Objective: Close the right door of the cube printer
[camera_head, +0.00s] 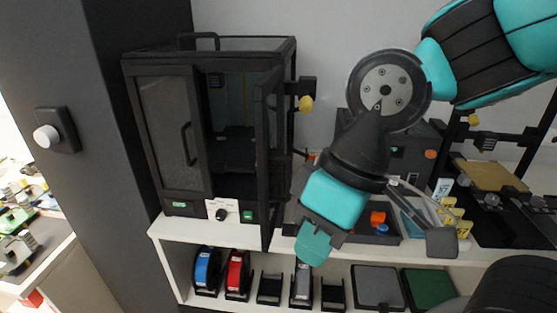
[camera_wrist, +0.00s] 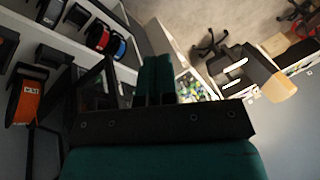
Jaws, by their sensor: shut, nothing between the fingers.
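The cube printer (camera_head: 130,62) is a black-framed box at the left of the white shelf in the head view. Its left door (camera_head: 170,130) is shut and has a dark handle. Its right door (camera_head: 265,170) stands open, swung out toward the camera and seen nearly edge-on, so the dark inside shows. My gripper (camera_head: 313,246) is shut and empty, pointing down to the right of the open door's lower end. I cannot tell whether it touches the door. In the wrist view the teal fingers (camera_wrist: 156,75) are together with nothing between them.
A second machine with a tan plate (camera_head: 490,175) stands at the right of the shelf. Blue (camera_head: 206,270) and red (camera_head: 237,272) spools sit on the lower shelf. A dark column with a white knob (camera_head: 46,138) stands at the left. An orange spool (camera_wrist: 27,103) shows in the wrist view.

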